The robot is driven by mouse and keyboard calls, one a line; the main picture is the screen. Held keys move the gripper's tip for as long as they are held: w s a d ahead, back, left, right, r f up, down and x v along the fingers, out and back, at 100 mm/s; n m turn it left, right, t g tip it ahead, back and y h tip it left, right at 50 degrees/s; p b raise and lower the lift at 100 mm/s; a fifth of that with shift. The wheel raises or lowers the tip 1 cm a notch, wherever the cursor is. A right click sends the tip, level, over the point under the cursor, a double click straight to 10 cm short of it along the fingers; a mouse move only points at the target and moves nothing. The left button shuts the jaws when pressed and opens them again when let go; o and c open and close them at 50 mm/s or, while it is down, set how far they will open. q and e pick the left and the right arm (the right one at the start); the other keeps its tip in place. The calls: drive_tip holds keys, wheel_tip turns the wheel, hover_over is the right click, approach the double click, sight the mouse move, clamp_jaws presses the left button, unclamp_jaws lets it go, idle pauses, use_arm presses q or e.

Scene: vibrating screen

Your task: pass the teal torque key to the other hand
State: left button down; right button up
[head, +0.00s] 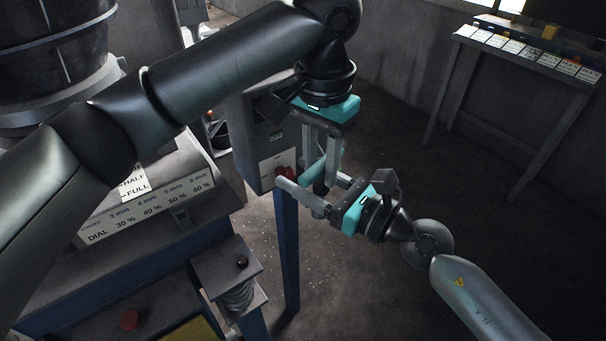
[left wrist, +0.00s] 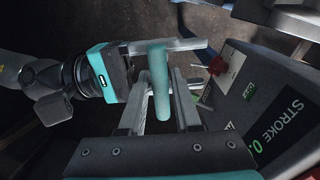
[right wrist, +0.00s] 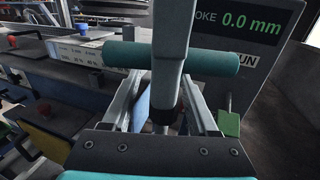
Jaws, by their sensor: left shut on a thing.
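The teal torque key (left wrist: 158,82) has a teal cross-bar handle and a dark shaft. My left gripper (head: 322,172) reaches down from above and is shut on the handle. In the right wrist view the teal handle (right wrist: 225,62) lies level, with a left finger in front of its middle, and the dark shaft hangs below. My right gripper (head: 322,195) comes in from the right, just below the left fingertips. Its fingers (right wrist: 163,100) are apart, on either side of the shaft, with visible gaps. The key's lower tip is hidden.
A control box with a red knob (head: 285,173) stands close behind the grippers; its display (right wrist: 250,22) reads 0.0 mm. A dial-label panel (head: 150,208) and a spring mount (head: 238,290) are at left. A table with label cards (head: 520,48) stands back right. Open floor lies between.

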drive_tip(key=c, duration=0.7)
drive_tip(key=shift+s+a, duration=0.1)
drive_tip(key=shift+s, duration=0.05)
clamp_jaws()
use_arm(q)
drive_tip(key=shift+w, duration=0.1)
drive_tip(key=c, duration=1)
unclamp_jaws()
drive_tip(key=o, duration=0.5)
